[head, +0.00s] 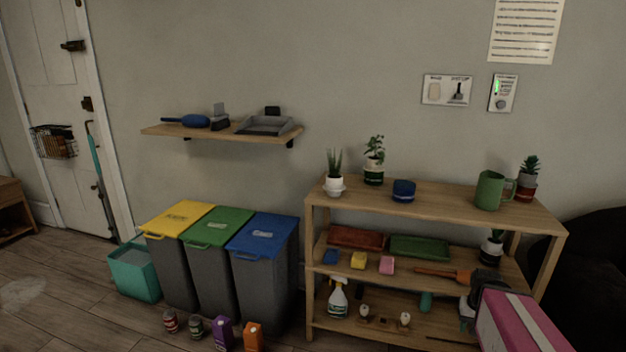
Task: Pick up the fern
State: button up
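Several small potted plants are in the head view, and I cannot be sure which one is the fern. The leafiest, a plant with small green leaves (374,150) in a dark green and white pot, stands at the back of the wooden shelf's top. A spiky plant (334,165) in a white pot stands to its left. A dark green rosette plant (528,166) stands at the top's right end. Another plant (493,244) sits on the middle shelf, right side. My gripper (472,300) is at the lower right, in front of the shelf and apart from the top-board plants; its fingers are unclear.
The wooden shelf (440,205) also holds a blue bowl (404,190) and a green mug (489,190) on top. Yellow, green and blue-lidded bins (262,236) stand left of it. Cans and cartons (222,333) stand on the floor in front. A dark rounded object (592,270) is at the right.

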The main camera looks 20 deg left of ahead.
aim_at(334, 186)
jog(key=l+u, duration=0.15)
jog(key=u, duration=0.3)
jog(key=l+u, duration=0.2)
jog(key=u, duration=0.3)
jog(key=l+u, duration=0.2)
jog(key=u, duration=0.25)
